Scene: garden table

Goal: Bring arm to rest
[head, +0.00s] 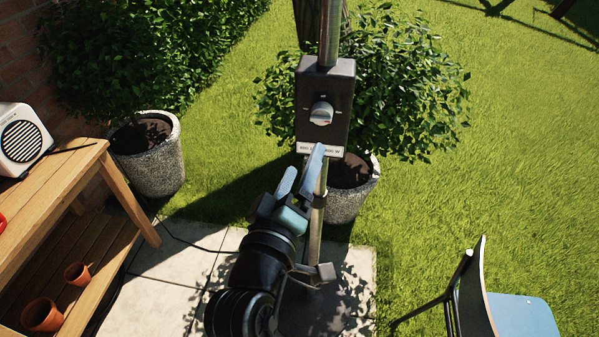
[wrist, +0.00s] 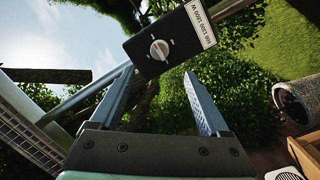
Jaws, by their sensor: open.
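My gripper (head: 300,172) is raised in the middle of the head view, in front of a pole (head: 316,222). Its two fingers are apart with nothing between them. A dark control box (head: 338,88) with a silver knob (head: 321,112) and a white label (head: 321,149) is fixed on the pole just above the fingertips. In the wrist view, my gripper (wrist: 160,90) is open, and the control box (wrist: 178,38) with its knob (wrist: 159,49) lies beyond the fingertips. I cannot tell whether a fingertip touches the box.
A wooden bench (head: 62,190) stands left, with a white speaker (head: 22,140) on top and terracotta pots (head: 42,315) on its shelf. Stone planters (head: 160,168) stand behind. A blue chair (head: 522,315) is at lower right. Open lawn (head: 450,190) lies to the right.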

